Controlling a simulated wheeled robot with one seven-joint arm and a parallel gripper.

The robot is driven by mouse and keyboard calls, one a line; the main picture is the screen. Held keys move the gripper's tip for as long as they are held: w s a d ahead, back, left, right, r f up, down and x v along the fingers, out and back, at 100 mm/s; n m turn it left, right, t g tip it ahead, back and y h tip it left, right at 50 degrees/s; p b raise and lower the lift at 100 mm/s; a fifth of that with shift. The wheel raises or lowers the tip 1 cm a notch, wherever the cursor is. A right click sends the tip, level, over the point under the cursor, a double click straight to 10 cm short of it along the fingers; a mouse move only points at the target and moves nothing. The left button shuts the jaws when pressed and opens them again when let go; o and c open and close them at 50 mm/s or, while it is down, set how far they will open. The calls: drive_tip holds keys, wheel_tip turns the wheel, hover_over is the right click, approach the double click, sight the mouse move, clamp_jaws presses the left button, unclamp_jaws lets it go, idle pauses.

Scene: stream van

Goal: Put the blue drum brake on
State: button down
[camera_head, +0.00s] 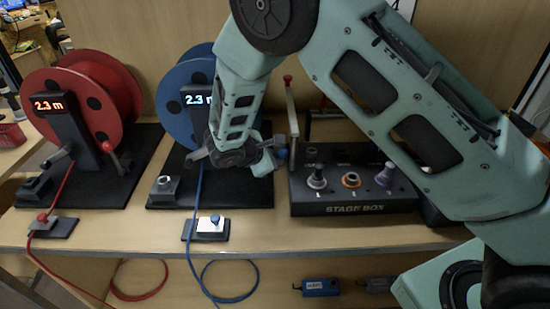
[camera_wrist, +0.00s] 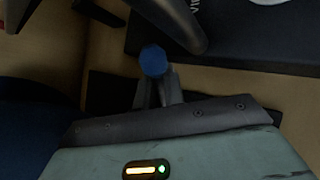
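A round blue knob (camera_head: 282,153) shows at my fingertips, and also in the wrist view (camera_wrist: 153,61). My fingers (camera_wrist: 158,88) are close together and seem shut on this knob. The lever below the knob is hidden, so its tilt cannot be told.
The black stage box (camera_head: 352,190) is close on the right, with a pale upright lever (camera_head: 291,110) behind its left end. A red drum (camera_head: 80,95) stands at left. A blue cable (camera_head: 195,240) runs past a white block (camera_head: 211,226) over the shelf edge.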

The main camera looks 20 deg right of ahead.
drive_tip(key=shift+w+a+r+h+p, duration=0.1)
drive_tip(key=shift+a+r+h+p, duration=0.3)
drive_tip(key=shift+h, duration=0.2)
drive_tip(key=h, duration=0.1)
drive_tip(key=a+r+n+h, duration=0.1)
drive_tip(key=shift+w+a+n+h, duration=0.1)
drive_tip(key=shift+w+n+h, duration=0.15)
drive_tip(key=shift+n+h, duration=0.05)
drive_tip(key=c, duration=1.6)
unclamp_jaws()
drive_tip(key=shift+r+b, duration=0.55)
drive_tip(key=shift+r, duration=4.4)
drive_tip(key=shift+s, duration=0.15)
drive_tip(key=s+a+r+m+g+y, duration=0.1)
drive_tip(key=s+m+y, duration=0.2)
drive_tip(key=s, duration=0.8)
drive_tip(key=s+a+r+m+g+y, duration=0.1)
drive_tip(key=s+m+y, duration=0.3)
drive_tip(key=s, duration=0.8)
drive_tip(key=s+a+r+m+g+y, duration=0.1)
drive_tip(key=s+m+y, duration=0.3)
drive_tip(key=s, duration=0.7)
drive_tip(key=shift+s+a+r+g+y, duration=0.1)
drive_tip(key=shift+s+a+g+y, duration=0.05)
drive_tip(key=shift+a+g+y, duration=0.8)
